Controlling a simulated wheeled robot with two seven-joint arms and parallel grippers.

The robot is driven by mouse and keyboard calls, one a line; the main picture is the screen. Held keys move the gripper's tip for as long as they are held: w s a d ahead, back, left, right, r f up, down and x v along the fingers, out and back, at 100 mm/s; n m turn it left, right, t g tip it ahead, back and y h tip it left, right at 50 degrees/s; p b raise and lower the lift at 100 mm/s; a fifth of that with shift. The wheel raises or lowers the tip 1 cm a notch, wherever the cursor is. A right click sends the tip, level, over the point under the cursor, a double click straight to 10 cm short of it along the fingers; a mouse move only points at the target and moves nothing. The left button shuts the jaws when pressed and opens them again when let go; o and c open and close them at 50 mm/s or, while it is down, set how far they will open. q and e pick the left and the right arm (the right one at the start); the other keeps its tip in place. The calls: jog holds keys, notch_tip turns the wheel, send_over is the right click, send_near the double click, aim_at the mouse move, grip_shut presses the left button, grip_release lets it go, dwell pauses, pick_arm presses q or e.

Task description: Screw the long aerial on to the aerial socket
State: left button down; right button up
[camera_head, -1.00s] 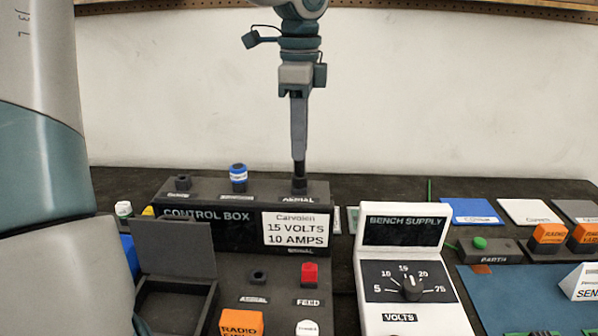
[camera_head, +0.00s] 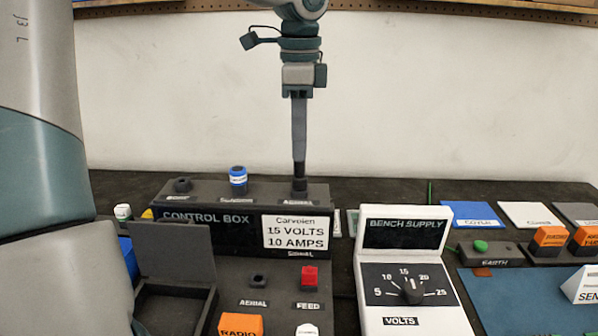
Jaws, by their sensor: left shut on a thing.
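My left gripper (camera_head: 299,160) comes down from the top, pointing straight down over the back right of the black control box (camera_head: 180,240). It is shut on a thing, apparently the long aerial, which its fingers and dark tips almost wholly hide. I cannot tell how deep the aerial sits in the socket. My right gripper is not in view.
A blue-capped post (camera_head: 238,178) and another dark socket (camera_head: 183,186) stand left on the same ledge. An open-lidded box (camera_head: 174,250) is in front. The white bench supply (camera_head: 403,265) stands close on the right. A white wall (camera_head: 450,90) is behind.

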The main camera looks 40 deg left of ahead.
pick_arm(q)
jog(key=shift+r+p, duration=1.05)
jog(key=shift+r, duration=0.9)
jog(key=shift+r, duration=0.1)
